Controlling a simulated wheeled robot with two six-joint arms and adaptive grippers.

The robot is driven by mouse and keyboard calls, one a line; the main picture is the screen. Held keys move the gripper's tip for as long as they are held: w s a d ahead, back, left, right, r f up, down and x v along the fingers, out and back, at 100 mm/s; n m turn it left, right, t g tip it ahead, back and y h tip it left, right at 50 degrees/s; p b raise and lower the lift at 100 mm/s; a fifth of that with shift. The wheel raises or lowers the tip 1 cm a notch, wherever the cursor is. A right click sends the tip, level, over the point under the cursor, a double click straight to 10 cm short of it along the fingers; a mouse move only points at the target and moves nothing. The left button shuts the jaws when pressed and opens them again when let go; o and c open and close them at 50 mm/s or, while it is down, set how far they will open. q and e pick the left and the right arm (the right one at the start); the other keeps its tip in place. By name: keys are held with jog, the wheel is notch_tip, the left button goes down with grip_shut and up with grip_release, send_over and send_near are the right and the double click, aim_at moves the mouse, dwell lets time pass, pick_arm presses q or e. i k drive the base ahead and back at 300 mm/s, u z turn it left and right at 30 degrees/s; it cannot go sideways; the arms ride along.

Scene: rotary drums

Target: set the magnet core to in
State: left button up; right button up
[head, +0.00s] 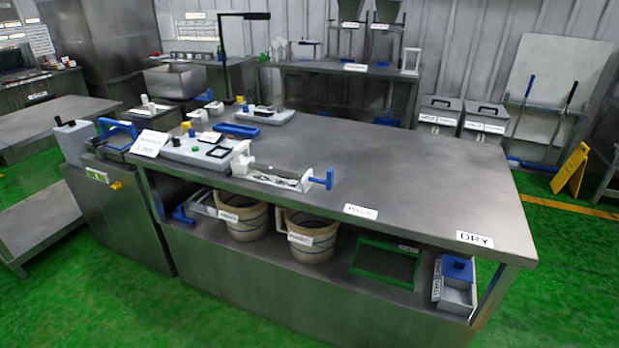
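No part is plainly marked as the magnet core. A white bench fixture (275,182) with a tray-like body lies along the front edge of the steel table. A blue T-shaped handle (322,179) sticks out at its right end; it may belong to the core, but I cannot tell how far in it sits. Neither of my grippers is in the head view.
The steel table (400,165) is bare across its middle and right. A control box (200,150) with coloured knobs stands left of the fixture. Two buckets (243,215) (311,236) and a green-framed tray (385,262) sit on the lower shelf. A yellow floor sign (571,170) stands at right.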

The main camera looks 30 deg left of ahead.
aim_at(329, 183)
jog(key=u, duration=0.75)
jog(key=i, duration=0.4)
